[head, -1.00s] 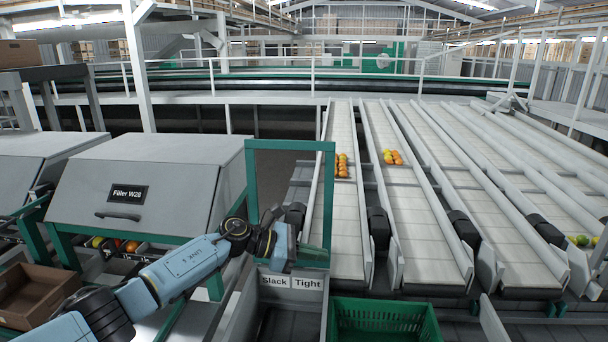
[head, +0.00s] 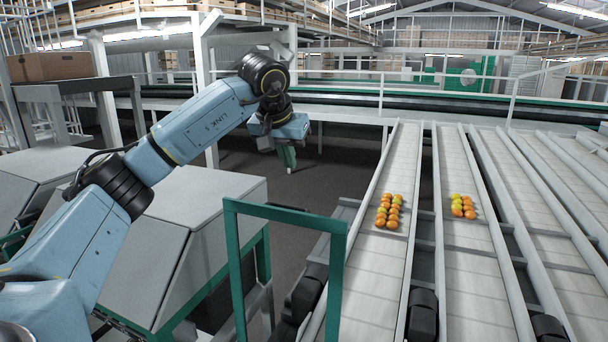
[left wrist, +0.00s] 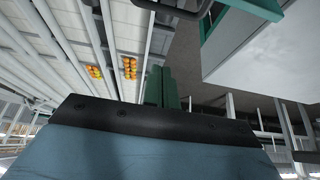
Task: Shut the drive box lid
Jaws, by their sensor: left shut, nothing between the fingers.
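An upright green frame (head: 285,208) stands at the lower middle of the head view; its lower part is cut off by the picture edge. It may be the raised drive box lid, but I cannot tell for sure. The drive box itself is not clearly visible. My left gripper (head: 290,158) points downward in the air, above and seemingly beyond the frame, apart from it. Its green fingers are shut and empty; they also show close together in the left wrist view (left wrist: 162,88). My right gripper is not in view.
A grey filler cabinet (head: 205,195) stands left of the frame, partly behind my left arm. Dark open floor (head: 330,180) lies beyond the frame. A white railing crosses behind.

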